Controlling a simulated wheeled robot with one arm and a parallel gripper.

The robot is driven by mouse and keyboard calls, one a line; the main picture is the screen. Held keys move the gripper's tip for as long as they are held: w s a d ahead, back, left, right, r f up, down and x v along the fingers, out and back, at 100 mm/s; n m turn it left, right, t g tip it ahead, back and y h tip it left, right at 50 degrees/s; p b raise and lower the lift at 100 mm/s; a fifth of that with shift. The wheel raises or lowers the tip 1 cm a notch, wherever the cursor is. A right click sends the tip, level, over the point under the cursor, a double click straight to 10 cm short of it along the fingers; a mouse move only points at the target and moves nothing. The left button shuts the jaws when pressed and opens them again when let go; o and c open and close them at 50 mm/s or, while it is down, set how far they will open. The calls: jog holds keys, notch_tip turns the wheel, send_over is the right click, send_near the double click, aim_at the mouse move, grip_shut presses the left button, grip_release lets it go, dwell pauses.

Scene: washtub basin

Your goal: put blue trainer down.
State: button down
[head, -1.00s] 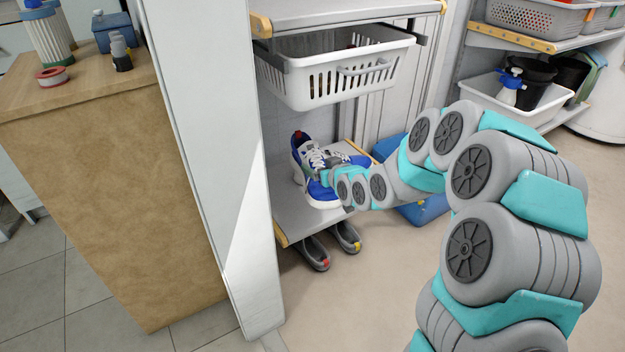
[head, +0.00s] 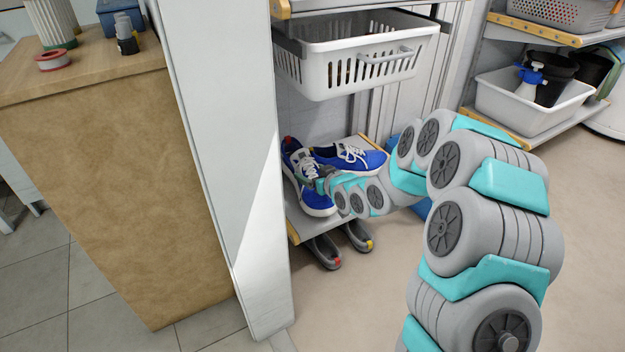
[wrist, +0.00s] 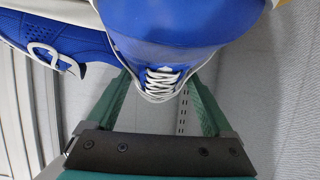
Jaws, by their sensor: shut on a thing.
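A blue trainer (head: 316,201) with white laces and a white sole is in my gripper (head: 323,182), at the left side of the low shelf (head: 306,227) beside the white panel. In the wrist view the held trainer (wrist: 178,28) reaches down between my two green fingers (wrist: 165,105), laces showing. My gripper is shut on it. A second blue trainer (head: 352,157) lies on the shelf just behind and to the right; it also shows at the left in the wrist view (wrist: 65,48). I cannot tell whether the held trainer touches the shelf.
A white slotted basket (head: 358,70) hangs above the shelf. Grey shoes (head: 324,252) with red and yellow tabs sit beneath it. The white panel (head: 215,150) stands close on the left, with a wooden cabinet (head: 110,180) beyond. Open floor lies to the right.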

jog(key=f, duration=0.2)
jog(key=shift+s+f, duration=0.25)
jog(key=shift+f, duration=0.05)
jog(key=shift+c, duration=0.2)
grip_release()
jog(key=shift+f, duration=0.15)
jog(key=shift+o, duration=0.2)
jog(key=shift+w+r, duration=0.15)
jog(key=shift+r, duration=0.1)
jog(key=shift+s+d+r, duration=0.3)
jog(key=shift+s+d, duration=0.05)
jog(key=shift+s, duration=0.05)
jog(key=v, duration=1.1)
